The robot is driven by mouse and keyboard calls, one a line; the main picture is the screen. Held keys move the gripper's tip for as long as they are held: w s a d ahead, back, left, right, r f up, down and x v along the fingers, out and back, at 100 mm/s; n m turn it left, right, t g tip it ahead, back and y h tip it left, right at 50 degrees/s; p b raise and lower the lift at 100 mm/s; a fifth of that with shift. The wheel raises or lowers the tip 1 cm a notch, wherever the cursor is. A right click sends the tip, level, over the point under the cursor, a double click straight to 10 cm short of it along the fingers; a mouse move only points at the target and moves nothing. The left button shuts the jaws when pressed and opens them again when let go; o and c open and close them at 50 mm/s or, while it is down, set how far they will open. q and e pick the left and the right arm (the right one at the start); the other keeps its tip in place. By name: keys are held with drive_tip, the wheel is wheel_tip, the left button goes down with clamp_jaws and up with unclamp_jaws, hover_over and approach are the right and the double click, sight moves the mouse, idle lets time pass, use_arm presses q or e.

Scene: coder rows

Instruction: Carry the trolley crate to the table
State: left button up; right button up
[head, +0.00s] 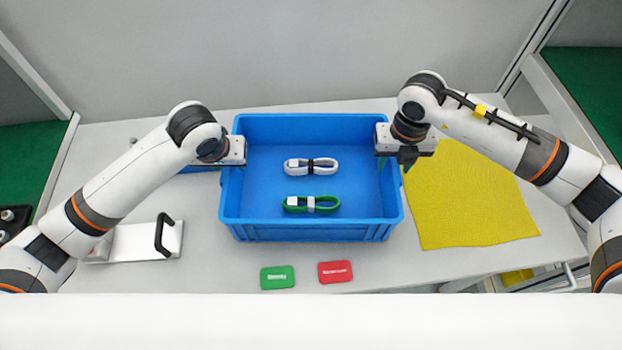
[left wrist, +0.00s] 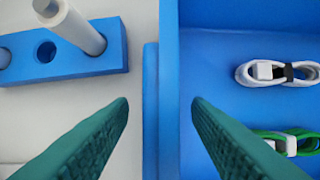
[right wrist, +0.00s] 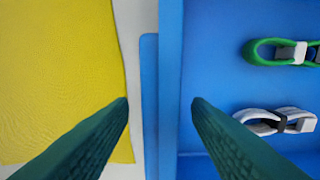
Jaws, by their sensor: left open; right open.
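A blue crate (head: 312,230) stands on the pale table (head: 440,270), its open top facing up. Inside lie a white coiled cable (head: 312,166) and a green coiled cable (head: 311,204). My left gripper (head: 232,165) is open at the crate's left wall; in the left wrist view the wall (left wrist: 170,100) runs between its two fingers. My right gripper (head: 392,163) is open at the crate's right wall; in the right wrist view the wall (right wrist: 171,100) runs between its fingers. In the head view the fingertips are mostly hidden by the gripper bodies.
A yellow cloth (head: 465,200) lies right of the crate. A green card (head: 277,277) and a red card (head: 335,271) lie in front. A white plate with a black handle (head: 140,242) lies at left. A blue holed block (left wrist: 85,62) with a white tube is left of the crate.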

use_arm(q)
drive_tip(key=shift+c, duration=0.3)
use_arm(e)
drive_tip(key=shift+c, duration=0.3)
use_arm(q)
clamp_jaws()
use_arm(e)
clamp_jaws()
use_arm(q)
drive_tip(key=shift+w+r, duration=0.1)
use_arm(e)
drive_tip(key=shift+w+r, duration=0.1)
